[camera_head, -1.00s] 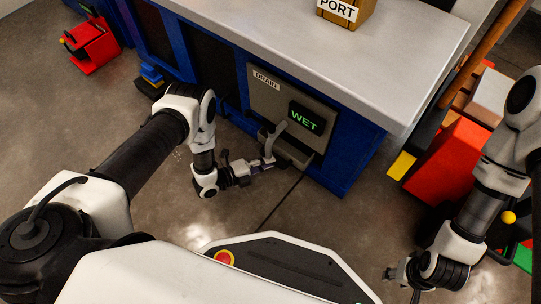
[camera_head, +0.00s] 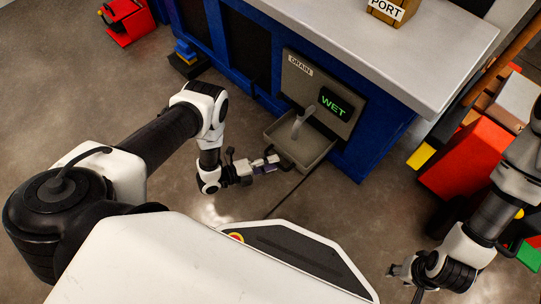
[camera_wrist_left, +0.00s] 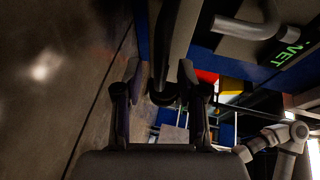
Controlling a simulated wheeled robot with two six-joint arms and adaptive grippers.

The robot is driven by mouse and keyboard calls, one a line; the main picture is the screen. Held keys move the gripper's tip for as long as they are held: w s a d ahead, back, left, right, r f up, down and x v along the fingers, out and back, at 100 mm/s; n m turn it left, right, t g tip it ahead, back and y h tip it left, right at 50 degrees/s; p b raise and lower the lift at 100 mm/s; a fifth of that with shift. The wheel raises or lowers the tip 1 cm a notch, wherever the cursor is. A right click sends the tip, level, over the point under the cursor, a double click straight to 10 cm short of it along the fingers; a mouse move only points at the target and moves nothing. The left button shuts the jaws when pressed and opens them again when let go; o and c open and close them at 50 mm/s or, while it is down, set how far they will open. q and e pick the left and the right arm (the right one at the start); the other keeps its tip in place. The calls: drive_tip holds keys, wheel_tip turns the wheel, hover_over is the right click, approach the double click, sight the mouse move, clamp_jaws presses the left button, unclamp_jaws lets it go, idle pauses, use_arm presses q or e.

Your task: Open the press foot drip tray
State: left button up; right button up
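The grey drip tray (camera_head: 322,149) sticks out from the foot of the blue press, below the panel (camera_head: 297,83) marked DRAIN with a green WET display (camera_head: 334,106). A bent grey pipe (camera_head: 303,117) stands over the tray; it also shows in the left wrist view (camera_wrist_left: 247,29). My left gripper (camera_head: 270,163) is at the tray's front left edge. In the left wrist view its fingers (camera_wrist_left: 160,75) stand apart, with a dark grey edge, apparently the tray's, between them and a gap at the left finger. My right gripper (camera_head: 404,282) hangs low at right, away from the tray; its fingers are too small to judge.
A grey worktop (camera_head: 350,38) carries a box marked PORT (camera_head: 388,8). Red (camera_head: 462,160) and yellow (camera_head: 420,157) objects stand right of the press. A red item (camera_head: 128,22) lies far left. The floor before the tray is clear.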

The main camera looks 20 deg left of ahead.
use_arm(q)
drive_tip(key=v, duration=1.2)
